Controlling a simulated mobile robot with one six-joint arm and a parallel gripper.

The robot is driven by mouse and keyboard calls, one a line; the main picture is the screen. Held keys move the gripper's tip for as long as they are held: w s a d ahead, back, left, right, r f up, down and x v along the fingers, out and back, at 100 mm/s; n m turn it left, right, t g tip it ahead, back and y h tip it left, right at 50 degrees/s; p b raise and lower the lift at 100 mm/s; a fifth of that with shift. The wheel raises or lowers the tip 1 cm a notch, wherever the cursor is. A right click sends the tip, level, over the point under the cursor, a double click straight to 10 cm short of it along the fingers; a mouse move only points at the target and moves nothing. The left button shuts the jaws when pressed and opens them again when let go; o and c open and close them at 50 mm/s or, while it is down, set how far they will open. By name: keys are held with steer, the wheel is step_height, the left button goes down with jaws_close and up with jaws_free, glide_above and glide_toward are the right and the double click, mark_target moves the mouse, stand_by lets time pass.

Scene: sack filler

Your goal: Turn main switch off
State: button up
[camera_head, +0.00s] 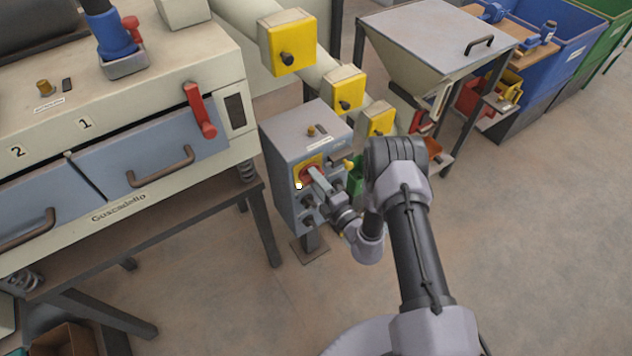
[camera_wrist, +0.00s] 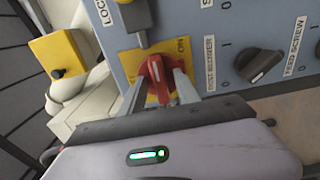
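The main switch is a red rotary handle (camera_wrist: 156,73) on a yellow plate (camera_wrist: 183,52), with the word ON readable at the plate's edge. It sits on the front of a grey control box (camera_head: 283,190); the red handle also shows in the head view (camera_head: 306,175), partly covered by my gripper. My gripper (camera_wrist: 161,84) is at the switch, one finger on each side of the red handle. Whether both fingers press on the handle or leave a small gap cannot be told. The plate's lower part is hidden by the fingers and handle.
A large machine with a red lever (camera_head: 200,110) stands left of the box. Open floor lies to the right.

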jaws_close()
steer(key=shift+n, duration=0.4)
steer(key=shift+n+b, duration=1.55)
steer(key=shift+n, duration=7.15)
